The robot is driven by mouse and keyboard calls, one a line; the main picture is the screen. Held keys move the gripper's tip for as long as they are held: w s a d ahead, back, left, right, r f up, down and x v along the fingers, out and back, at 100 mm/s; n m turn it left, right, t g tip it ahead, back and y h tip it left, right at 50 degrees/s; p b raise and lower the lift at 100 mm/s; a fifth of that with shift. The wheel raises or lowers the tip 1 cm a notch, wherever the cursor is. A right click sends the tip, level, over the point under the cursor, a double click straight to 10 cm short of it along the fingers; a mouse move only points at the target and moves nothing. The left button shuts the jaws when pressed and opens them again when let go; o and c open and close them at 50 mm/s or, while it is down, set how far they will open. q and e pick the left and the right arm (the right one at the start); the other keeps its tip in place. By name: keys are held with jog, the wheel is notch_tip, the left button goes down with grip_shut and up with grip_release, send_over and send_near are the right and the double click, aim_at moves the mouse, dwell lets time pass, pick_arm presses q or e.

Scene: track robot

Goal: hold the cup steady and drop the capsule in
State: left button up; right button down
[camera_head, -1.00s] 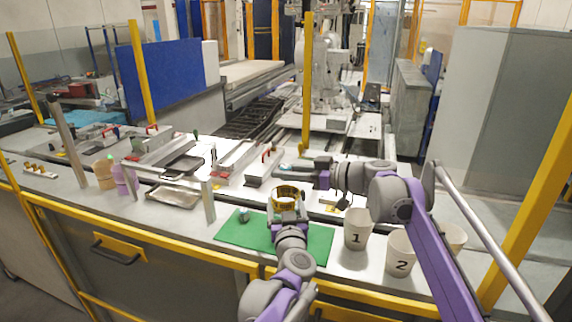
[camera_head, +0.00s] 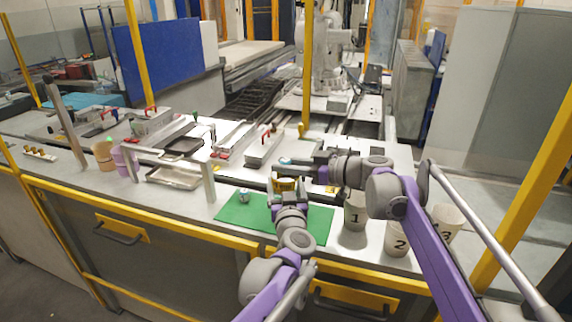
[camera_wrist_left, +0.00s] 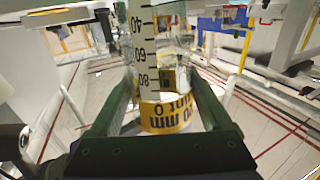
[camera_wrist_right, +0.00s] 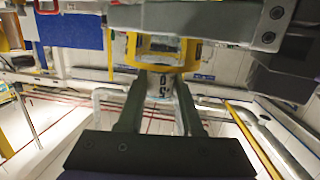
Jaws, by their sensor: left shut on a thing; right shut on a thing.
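A clear cup with a printed scale and a yellow band (camera_wrist_left: 168,114) sits between the fingers of my left gripper (camera_head: 287,196), which is shut on it. In the head view the yellow band (camera_head: 285,184) shows above the green mat. My right gripper (camera_head: 292,162) is above the cup, pointing left. It is shut on a small pale-blue thing (camera_head: 286,161), seemingly the capsule. In the right wrist view a pale lettered piece (camera_wrist_right: 158,86) shows between the fingers, below the yellow band (camera_wrist_right: 160,52). I cannot tell whether the capsule is over the opening.
The green mat (camera_head: 240,214) bears a small grey-blue object (camera_head: 243,196). A metal tray (camera_head: 175,177) and a frame lie left.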

jog(key=c, duration=0.5)
grip_release()
jog(key=shift+r, duration=0.1)
dwell(1.8)
jog(key=shift+r, duration=2.9)
pick_arm(q)
jog(key=o, duration=1.4)
jog(key=shift+c, duration=0.2)
